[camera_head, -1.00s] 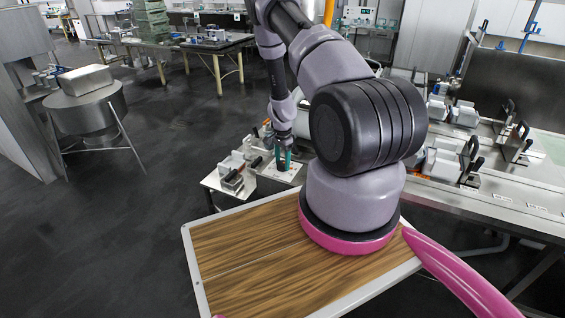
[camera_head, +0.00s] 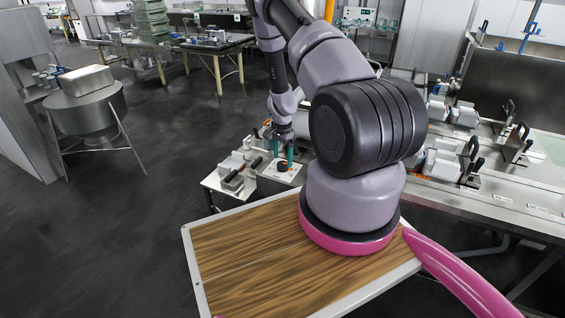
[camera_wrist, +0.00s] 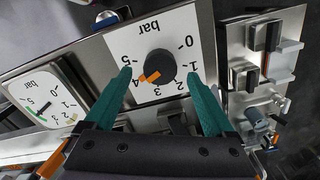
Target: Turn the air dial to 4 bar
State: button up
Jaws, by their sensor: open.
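The air dial's black knob (camera_wrist: 158,68) sits on a white plate (camera_wrist: 126,43) marked 0 to 5 and "bar", upside down in the wrist view. Its orange pointer (camera_wrist: 150,77) points at the 4. My gripper (camera_wrist: 160,74) is open, its teal fingers on either side of the knob and apart from it. In the head view the knob (camera_head: 283,167) shows below my raised gripper (camera_head: 284,153). A round-scaled gauge (camera_wrist: 47,98) marked in bar lies left of the dial in the wrist view; its needle is too small to read surely.
A small press with clamps (camera_head: 236,176) stands just left of the dial on the same bench. More clamps (camera_head: 447,160) line the steel bench at right. A metal vat (camera_head: 90,110) stands at far left. Open dark floor (camera_head: 120,220) lies between.

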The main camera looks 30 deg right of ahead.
notch_tip(320, 180, up, 8)
jog(key=shift+r, duration=0.1)
dwell(0.5)
notch_tip(320, 180, up, 15)
jog(key=n+t+y, duration=0.1)
jog(key=n+t, duration=0.1)
send_over(282, 163)
jog(key=a, duration=0.5)
jog(key=s+a+r+n+t+y, duration=0.1)
jog(key=s+a+r, duration=0.15)
jog(key=r, duration=0.55)
jog(key=s+a+r+n+t, duration=0.1)
jog(key=s+a+r+n, duration=0.15)
jog(key=r, duration=0.65)
jog(key=s+a+r+n+t, duration=0.1)
jog(key=s+a+r+n, duration=0.1)
jog(key=s+r, duration=0.6)
jog(key=s+a+r+n+t, duration=0.2)
jog(key=s+r, duration=0.6)
jog(key=s, duration=0.6)
jog(key=shift+s+a+n, duration=0.2)
jog(key=shift+a+n, duration=0.45)
jog(key=shift+a, duration=0.1)
